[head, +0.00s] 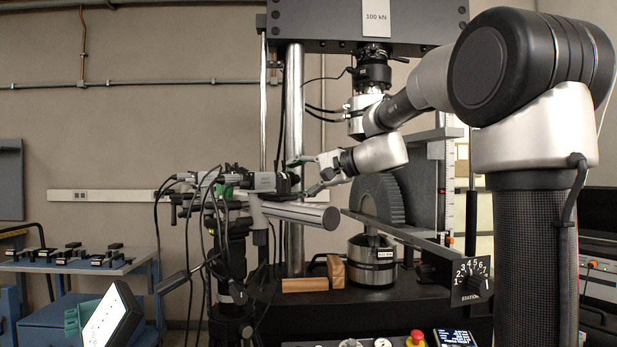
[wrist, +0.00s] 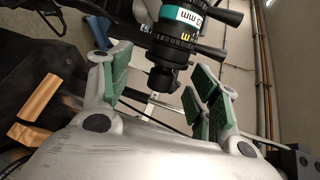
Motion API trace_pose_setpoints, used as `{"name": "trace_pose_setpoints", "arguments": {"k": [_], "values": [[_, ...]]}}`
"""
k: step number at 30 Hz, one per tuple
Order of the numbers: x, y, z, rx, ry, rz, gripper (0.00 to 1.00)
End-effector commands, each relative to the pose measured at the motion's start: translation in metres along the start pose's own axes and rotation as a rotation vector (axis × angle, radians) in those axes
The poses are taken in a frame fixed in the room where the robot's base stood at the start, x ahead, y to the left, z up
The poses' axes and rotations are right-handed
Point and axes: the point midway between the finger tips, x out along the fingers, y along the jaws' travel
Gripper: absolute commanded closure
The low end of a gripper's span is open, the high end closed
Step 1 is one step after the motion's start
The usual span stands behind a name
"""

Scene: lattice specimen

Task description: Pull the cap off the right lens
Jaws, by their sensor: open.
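My gripper (head: 303,176) is open in the head view, at the right end of a camera rig (head: 235,181). In the wrist view my gripper (wrist: 160,72) has its green-padded fingers spread on both sides of a black lens (wrist: 178,38). The lens has a white and teal label reading "mm" and yellow marks. Its narrower dark front end (wrist: 165,78) points down between the fingers, with gaps on both sides. I cannot tell clearly whether that end is the cap. In the head view the lens ends (head: 285,184) are small and partly hidden by the gripper.
A light grey cylinder (head: 300,214) sticks out just below the gripper. A testing machine column (head: 294,100) stands behind. Wooden blocks (head: 305,285) lie on the machine bed. Black cables (head: 207,215) hang from the rig. A side table (head: 70,262) with small black parts is at left.

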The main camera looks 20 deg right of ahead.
Motion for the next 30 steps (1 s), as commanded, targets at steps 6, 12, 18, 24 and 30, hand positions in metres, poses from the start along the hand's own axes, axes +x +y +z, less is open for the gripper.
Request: {"name": "trace_pose_setpoints", "arguments": {"k": [6, 12, 18, 24, 30], "values": [[0.004, 0.0001, -0.0001, 0.0, 0.001, 0.0, 0.39], [0.0038, 0.0001, 0.0, 0.0, 0.001, 0.0, 0.57], [0.0037, 0.0002, 0.0, -0.001, 0.0, 0.0, 0.88], [0.0037, 0.0002, 0.0, -0.001, 0.0, 0.001, 0.86], [0.0037, 0.0003, 0.0, 0.0, 0.0, 0.001, 0.87]]}}
